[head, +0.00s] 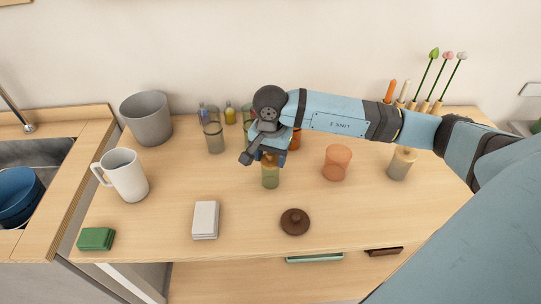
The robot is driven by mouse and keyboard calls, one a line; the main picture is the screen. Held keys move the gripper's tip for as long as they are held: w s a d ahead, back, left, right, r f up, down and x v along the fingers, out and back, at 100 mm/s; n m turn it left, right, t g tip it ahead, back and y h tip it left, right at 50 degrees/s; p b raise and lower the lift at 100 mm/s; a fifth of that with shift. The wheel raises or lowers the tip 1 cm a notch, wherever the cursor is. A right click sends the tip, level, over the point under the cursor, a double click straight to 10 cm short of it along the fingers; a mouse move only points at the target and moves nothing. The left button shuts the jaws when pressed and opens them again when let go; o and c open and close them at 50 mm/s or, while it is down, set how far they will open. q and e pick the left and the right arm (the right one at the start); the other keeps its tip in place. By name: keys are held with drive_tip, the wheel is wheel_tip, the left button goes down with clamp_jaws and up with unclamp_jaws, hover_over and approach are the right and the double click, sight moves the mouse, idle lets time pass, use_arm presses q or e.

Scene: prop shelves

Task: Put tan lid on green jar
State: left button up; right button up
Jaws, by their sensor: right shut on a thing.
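The green jar (270,179) is a small olive-green glass jar standing upright on the wooden counter, near the middle of the head view. My right gripper (264,156) points down right over the jar's mouth. It is shut on the tan lid, which is mostly hidden by the fingers and shows only as a small tan-brown patch at the jar's top. I cannot tell whether the lid touches the jar's rim. My left gripper is not in view.
A brown knobbed lid (294,221) lies in front of the jar, with a white box (205,220) to its left. An orange pot (337,162) stands to the right, a clear glass (214,136) to the left. A white mug (124,175) and grey bucket (147,118) stand farther left.

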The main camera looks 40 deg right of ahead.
drive_tip(key=shift+f+b, duration=0.15)
drive_tip(key=shift+b, duration=0.2)
idle(0.6)
drive_tip(key=o, duration=1)
wheel_tip(320, 180, up, 14)
drive_tip(key=shift+f, duration=0.1)
